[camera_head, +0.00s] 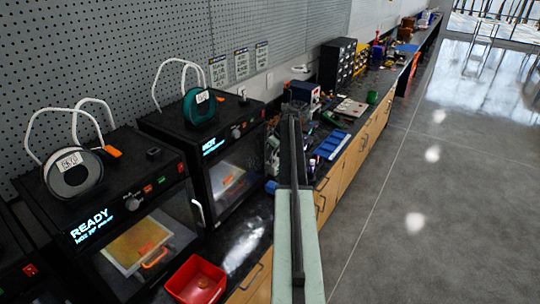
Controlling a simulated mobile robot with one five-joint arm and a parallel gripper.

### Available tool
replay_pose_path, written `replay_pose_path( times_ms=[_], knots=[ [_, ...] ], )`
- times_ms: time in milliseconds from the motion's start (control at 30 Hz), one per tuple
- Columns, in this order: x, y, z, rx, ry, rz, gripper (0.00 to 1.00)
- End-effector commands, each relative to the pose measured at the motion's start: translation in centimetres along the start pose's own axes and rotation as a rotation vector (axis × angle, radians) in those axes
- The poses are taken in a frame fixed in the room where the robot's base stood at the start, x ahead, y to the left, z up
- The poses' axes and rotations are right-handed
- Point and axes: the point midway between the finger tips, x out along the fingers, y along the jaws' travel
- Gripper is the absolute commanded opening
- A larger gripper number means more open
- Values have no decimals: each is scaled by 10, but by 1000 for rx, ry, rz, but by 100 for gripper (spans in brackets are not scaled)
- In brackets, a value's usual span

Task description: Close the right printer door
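The right printer (172,123) is a black box on the bench, with a teal spool on top and a lit display that seems to read "HOT". Its clear front (232,178) shows a pale bed with an orange piece inside. I cannot tell how far its door stands open. A white curved handle (198,211) shows between the two printers; I cannot tell which door it belongs to. My arm reaches up the middle of the view, right of this printer and apart from it. My gripper (292,120) is at the dark far end; its fingers cannot be made out.
The left printer (115,180), with a grey spool, reads "READY". A red bin (196,281) sits at the bench front. Blue trays (331,145), drawer units (338,64) and clutter line the bench (245,245) beyond. The grey floor (410,200) to the right is clear.

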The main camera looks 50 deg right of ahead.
Motion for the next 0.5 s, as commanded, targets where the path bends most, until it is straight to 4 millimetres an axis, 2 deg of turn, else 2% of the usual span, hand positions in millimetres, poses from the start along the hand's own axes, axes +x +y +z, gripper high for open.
replay_pose_path(
  times_ms=[333,500],
  knots=[
    [-1,-4,-3,-6,-2,-5,32],
    [-20,-5,-5,-6,-2,-6,32]
  ],
)
